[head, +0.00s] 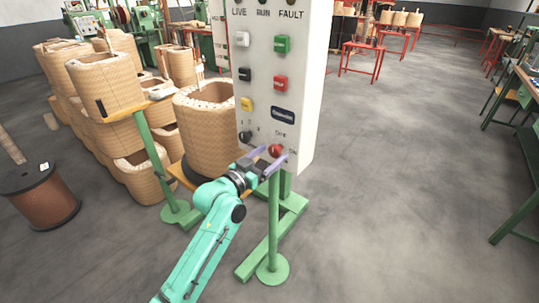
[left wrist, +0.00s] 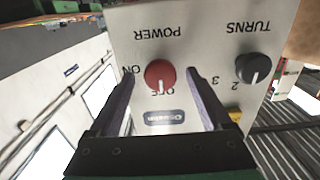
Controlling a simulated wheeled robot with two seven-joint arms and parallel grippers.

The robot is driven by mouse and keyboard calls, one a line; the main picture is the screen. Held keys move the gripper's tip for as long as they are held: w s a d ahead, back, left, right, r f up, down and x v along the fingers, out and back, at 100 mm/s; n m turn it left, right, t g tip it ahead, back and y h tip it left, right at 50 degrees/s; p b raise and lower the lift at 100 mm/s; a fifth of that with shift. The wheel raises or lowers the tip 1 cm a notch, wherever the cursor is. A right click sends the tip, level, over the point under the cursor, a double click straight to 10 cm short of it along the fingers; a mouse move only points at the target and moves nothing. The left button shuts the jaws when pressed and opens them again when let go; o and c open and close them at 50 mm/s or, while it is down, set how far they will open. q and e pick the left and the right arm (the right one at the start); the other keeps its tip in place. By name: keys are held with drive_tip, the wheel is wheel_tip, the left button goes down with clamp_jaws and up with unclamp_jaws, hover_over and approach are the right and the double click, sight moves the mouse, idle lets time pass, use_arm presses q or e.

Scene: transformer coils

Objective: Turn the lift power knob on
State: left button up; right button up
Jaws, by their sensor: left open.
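The power knob (head: 276,151) is a round red knob low on a white control panel (head: 303,120). In the left wrist view the red knob (left wrist: 160,75) appears upside down under the word POWER, with ON and OFF beside it. Its pale mark points toward the OFF label. My left gripper (head: 265,160) is open at the panel's lower part. In the left wrist view its two fingers (left wrist: 152,78) stand on either side of the knob, with gaps between. Whether the fingertips touch the panel is unclear. My right gripper is not in view.
A black TURNS knob (left wrist: 253,69) sits beside the red knob. Yellow (head: 246,104), green (head: 282,45) and red (head: 280,82) buttons are above. Wound coils (head: 205,125) stand close left of the panel, near a green stand (head: 273,230).

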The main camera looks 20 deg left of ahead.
use_arm(q)
clamp_jaws()
drive_tip(key=shift+m, duration=0.3)
drive_tip(key=m, duration=0.3)
drive_tip(key=shift+m, duration=0.3)
drive_tip(key=m, duration=0.9)
drive_tip(key=shift+m, duration=2.3)
drive_tip(key=shift+b, duration=0.3)
